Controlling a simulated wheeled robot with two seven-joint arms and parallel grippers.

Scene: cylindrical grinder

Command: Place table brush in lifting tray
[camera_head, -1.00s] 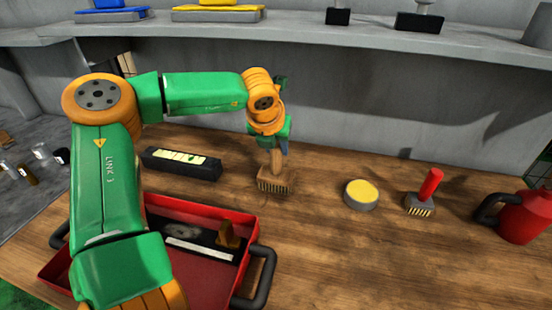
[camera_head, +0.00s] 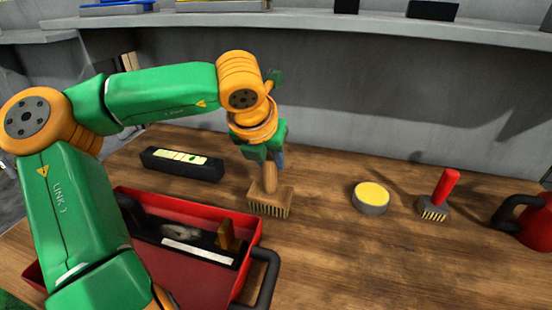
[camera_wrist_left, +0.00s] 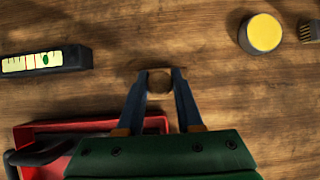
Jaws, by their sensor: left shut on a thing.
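The wooden table brush (camera_head: 270,202) is upright, bristles down, just beyond the back right corner of the red lifting tray (camera_head: 254,250). My left gripper (camera_head: 269,166) is above it, shut on its round handle. I cannot tell whether the bristles touch the table. In the left wrist view the handle's end (camera_wrist_left: 159,80) shows between the fingertips, and the tray's red rim (camera_wrist_left: 75,125) lies at lower left. My left arm hides part of the tray in the head view. My right gripper is not in view.
The tray holds a dark insert, a white strip and a brown piece (camera_head: 229,234). A black box (camera_head: 182,165) lies behind it. A yellow-topped round tin (camera_head: 371,197), a red-handled brush (camera_head: 440,197) and a red can (camera_head: 535,222) stand right. The front right tabletop is clear.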

